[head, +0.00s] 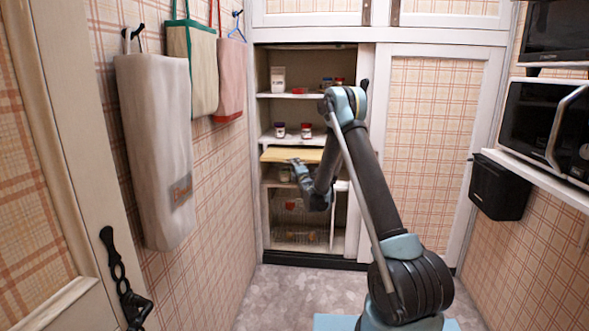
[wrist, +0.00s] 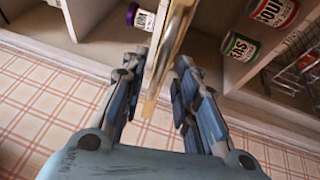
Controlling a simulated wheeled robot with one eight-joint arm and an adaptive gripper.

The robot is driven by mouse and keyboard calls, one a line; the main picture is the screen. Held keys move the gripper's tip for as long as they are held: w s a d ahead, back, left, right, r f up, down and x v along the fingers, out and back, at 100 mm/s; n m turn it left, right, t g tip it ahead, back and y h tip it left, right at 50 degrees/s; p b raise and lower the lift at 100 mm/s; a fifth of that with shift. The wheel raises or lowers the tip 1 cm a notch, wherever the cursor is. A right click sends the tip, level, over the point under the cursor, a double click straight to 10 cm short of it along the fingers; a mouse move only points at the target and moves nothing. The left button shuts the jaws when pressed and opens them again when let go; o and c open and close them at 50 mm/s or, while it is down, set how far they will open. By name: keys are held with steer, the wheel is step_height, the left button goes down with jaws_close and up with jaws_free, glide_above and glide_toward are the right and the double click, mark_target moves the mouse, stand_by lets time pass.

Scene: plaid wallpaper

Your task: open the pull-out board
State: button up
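The pull-out board (head: 292,154) is a thin yellow wooden panel in the open cabinet, below the shelf with two jars. In the head view its front edge sticks out a little past the shelf. My gripper (head: 298,170) is at the front of the board, partly hidden by my arm. In the wrist view the board (wrist: 172,45) shows edge-on between the two fingers of my gripper (wrist: 160,62). The fingers are apart, with a narrow gap visible on each side of the board, so it does not look clamped.
The cabinet shelves (head: 310,95) hold jars and cans, and a wire rack (head: 295,235) stands low down. Cloth bags (head: 160,140) hang on the left wall. A microwave (head: 545,125) and a black bin (head: 500,187) are on the right. The floor before the cabinet is clear.

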steer(key=v, duration=0.7)
steer(key=shift+s, duration=0.25)
steer(key=shift+d, duration=0.1)
steer(key=s+d+r+m+g+h, duration=0.35)
steer(key=s+d+r+m, duration=0.2)
steer(key=s+d, duration=0.45)
steer(key=s+d+r+m+g+h, duration=0.2)
steer(key=s+d+r+m+g, duration=0.3)
steer(key=s+d, duration=0.45)
steer(key=s+d+f+m+g, duration=0.2)
steer(key=s+d+f+m, duration=0.1)
steer(key=s, duration=1)
steer(key=s+d+f+m+g+h, duration=0.1)
steer(key=s+d+f+m+g, duration=0.2)
steer(key=s, duration=1.1)
steer(key=s+d+f+m+g, duration=0.3)
steer(key=s+d+f+m, duration=0.1)
steer(key=s, duration=1)
steer(key=shift+s+f+m+h, duration=0.3)
steer(key=shift+f+m, duration=0.45)
steer(key=shift+m, duration=0.4)
